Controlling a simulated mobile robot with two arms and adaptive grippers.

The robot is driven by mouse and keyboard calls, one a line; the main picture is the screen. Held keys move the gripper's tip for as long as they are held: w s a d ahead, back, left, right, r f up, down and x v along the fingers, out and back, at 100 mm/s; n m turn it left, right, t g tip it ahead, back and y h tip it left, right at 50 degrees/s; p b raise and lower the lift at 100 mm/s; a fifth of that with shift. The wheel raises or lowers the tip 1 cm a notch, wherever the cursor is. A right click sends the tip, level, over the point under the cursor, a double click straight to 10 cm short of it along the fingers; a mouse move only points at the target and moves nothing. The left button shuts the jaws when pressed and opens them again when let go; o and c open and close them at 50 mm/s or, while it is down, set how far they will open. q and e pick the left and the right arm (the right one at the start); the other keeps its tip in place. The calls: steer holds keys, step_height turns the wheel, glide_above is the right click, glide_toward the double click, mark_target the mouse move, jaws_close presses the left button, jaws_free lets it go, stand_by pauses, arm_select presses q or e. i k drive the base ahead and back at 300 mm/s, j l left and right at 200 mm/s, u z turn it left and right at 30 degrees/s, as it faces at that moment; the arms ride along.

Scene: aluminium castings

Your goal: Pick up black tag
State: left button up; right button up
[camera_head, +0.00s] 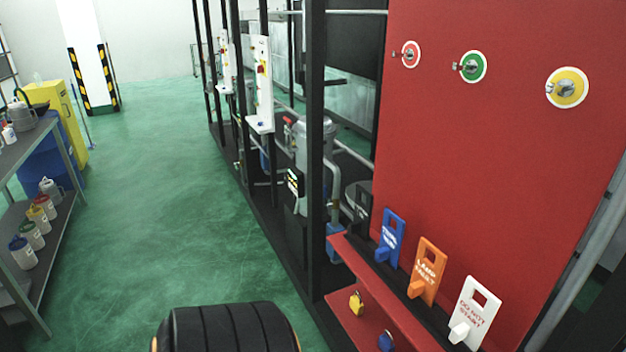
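Neither of my grippers is in view, and nothing is holding the tag.
Blue (390,238), orange (427,270) and white (474,312) tags stand right of it. The red panel (480,150) behind carries red, green and yellow ringed switches. Yellow (356,302) and blue (386,341) padlocks sit lower.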

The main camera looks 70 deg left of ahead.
mark_target(361, 224)
steer(key=u, duration=1.8)
